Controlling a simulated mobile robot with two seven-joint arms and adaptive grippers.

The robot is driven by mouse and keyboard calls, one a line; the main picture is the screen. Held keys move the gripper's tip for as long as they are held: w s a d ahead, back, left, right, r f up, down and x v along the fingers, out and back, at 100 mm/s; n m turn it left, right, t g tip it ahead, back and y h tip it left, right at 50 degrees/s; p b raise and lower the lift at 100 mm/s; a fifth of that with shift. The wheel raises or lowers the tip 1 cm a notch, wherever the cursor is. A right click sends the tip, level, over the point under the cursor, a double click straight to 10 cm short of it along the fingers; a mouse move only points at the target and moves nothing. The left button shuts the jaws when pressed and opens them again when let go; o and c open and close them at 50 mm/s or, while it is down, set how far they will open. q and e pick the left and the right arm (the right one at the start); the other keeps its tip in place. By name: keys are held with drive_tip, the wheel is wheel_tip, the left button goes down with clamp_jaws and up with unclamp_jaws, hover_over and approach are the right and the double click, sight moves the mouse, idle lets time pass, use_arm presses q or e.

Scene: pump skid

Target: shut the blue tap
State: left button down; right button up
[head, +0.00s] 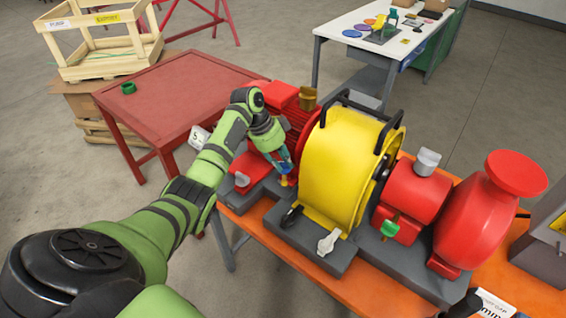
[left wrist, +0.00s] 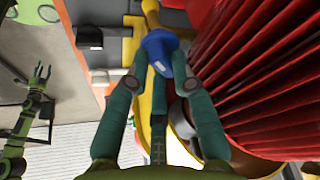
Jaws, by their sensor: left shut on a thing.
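The blue tap (left wrist: 158,50) sits between the fingertips of my left gripper (left wrist: 162,66) in the left wrist view. The fingers touch it from both sides, shut on it. In the head view my left gripper (head: 286,168) reaches down beside the red ribbed motor, left of the yellow guard. The tap is mostly hidden there by the fingers, so its angle is hard to tell. My right gripper (left wrist: 40,76) shows small at the left of the left wrist view, its fingers spread, apart from the skid.
The yellow guard (head: 335,165) with black handles stands right of my left gripper. The red motor (left wrist: 265,75) with fins is close beside the fingers. A green tap (head: 390,228) and a white lever (head: 328,242) are farther right. A red table (head: 170,95) stands behind.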

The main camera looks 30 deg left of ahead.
use_arm(q)
drive_tip(key=m+b, duration=0.1)
drive_tip(key=m+g+b, duration=0.1)
drive_tip(key=m+b, duration=0.1)
drive_tip(key=shift+a+f+m+h, duration=0.15)
drive_tip(key=shift+f+m+h, duration=0.05)
drive_tip(key=shift+m+h, duration=0.1)
drive_tip(key=shift+w+r+m+g+b, duration=0.15)
drive_tip(key=shift+m+g+b, duration=0.55)
drive_tip(key=shift+m+b, duration=0.8)
drive_tip(key=c, duration=1.3)
unclamp_jaws()
drive_tip(key=shift+r, duration=0.1)
drive_tip(key=v, duration=1.2)
